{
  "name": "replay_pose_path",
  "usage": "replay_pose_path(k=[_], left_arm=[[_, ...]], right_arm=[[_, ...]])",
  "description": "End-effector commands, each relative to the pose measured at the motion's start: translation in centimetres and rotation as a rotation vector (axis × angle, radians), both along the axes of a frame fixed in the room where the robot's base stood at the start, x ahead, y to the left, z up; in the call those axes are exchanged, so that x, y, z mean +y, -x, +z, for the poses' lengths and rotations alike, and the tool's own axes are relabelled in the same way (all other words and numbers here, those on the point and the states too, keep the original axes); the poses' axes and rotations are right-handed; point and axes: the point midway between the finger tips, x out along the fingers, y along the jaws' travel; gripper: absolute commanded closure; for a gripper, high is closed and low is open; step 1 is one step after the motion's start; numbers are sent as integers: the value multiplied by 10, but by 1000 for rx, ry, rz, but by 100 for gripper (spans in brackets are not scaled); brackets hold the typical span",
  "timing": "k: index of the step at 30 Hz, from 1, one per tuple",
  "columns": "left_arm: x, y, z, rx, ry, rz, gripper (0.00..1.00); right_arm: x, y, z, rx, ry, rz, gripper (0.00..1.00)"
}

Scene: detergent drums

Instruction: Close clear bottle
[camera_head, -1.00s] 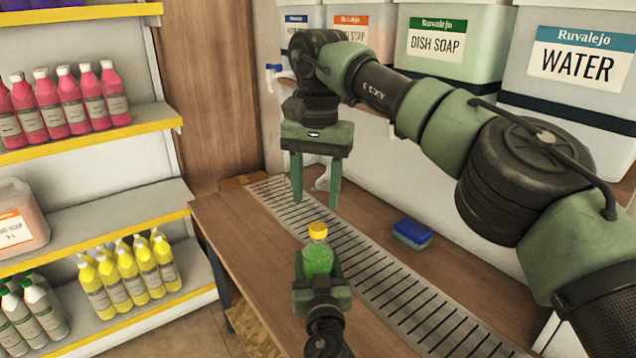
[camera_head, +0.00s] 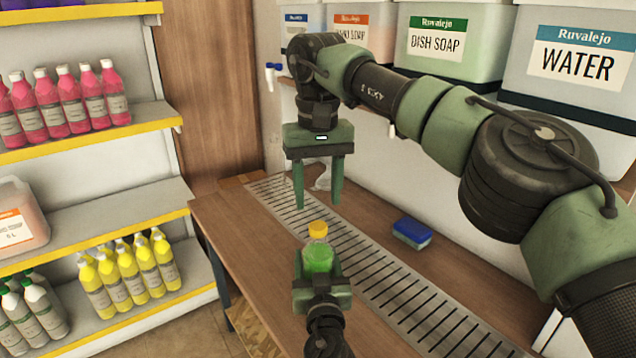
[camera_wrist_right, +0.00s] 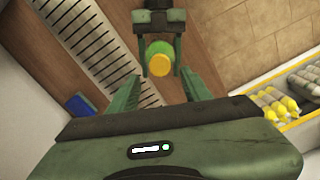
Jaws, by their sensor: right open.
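A clear bottle (camera_head: 318,257) with green liquid stands upright in my left gripper (camera_head: 320,268), which is shut around its body. A yellow cap (camera_head: 318,229) sits on its top; I cannot tell how tight it is. My right gripper (camera_head: 318,205) is open and empty, pointing down, above and slightly behind the cap in the head view. In the right wrist view the yellow cap (camera_wrist_right: 159,65) shows beyond the open fingers of my right gripper (camera_wrist_right: 158,88), with the green bottle (camera_wrist_right: 161,48) behind it.
A slotted drain grate (camera_head: 365,260) runs along the wooden bench (camera_head: 240,225). A blue sponge (camera_head: 412,232) lies right of it. Labelled drums (camera_head: 455,45) stand on a shelf behind my right arm. Shelves at left hold pink bottles (camera_head: 70,105) and yellow bottles (camera_head: 130,275).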

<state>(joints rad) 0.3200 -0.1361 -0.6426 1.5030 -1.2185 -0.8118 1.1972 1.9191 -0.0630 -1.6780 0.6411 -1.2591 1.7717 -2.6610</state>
Motion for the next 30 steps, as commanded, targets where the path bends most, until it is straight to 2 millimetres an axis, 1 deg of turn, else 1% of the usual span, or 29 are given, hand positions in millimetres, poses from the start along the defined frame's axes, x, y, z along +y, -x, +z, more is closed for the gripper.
replay_pose_path(k=[1, 3, 6, 10, 15, 23, 26, 27, 28, 29, 30], left_arm=[[0, 0, 0, 1, -1, 1, 100], [0, 0, 0, 1, -1, 1, 100], [0, 0, 0, 1, -1, 1, 100], [0, 0, 0, 1, -1, 1, 100], [0, 0, 0, 1, -1, 0, 100], [0, 0, 0, 1, -1, 0, 100], [0, 0, 0, 1, -1, 0, 100], [0, 0, 0, 1, -1, 0, 100], [0, 0, 0, 1, 0, 1, 100], [0, 0, 0, 1, 0, 1, 100], [0, 0, 0, 1, 0, 1, 100]], right_arm=[[-1, 1, -10, 4, 1, 2, 51], [-1, 0, -21, 4, 2, 0, 51], [-1, 1, -36, 4, 1, 1, 51], [-1, 0, -51, 2, 0, -1, 51], [-1, 0, -60, 1, -1, -2, 51], [-1, 0, -60, 1, -1, -2, 51], [-1, 0, -60, 1, -1, -2, 76], [0, 0, -60, 0, -1, -2, 88], [-1, 0, -60, 0, -1, -2, 96], [-1, 0, -60, 0, -1, -2, 100], [-1, 0, -60, 0, -1, -2, 100]])
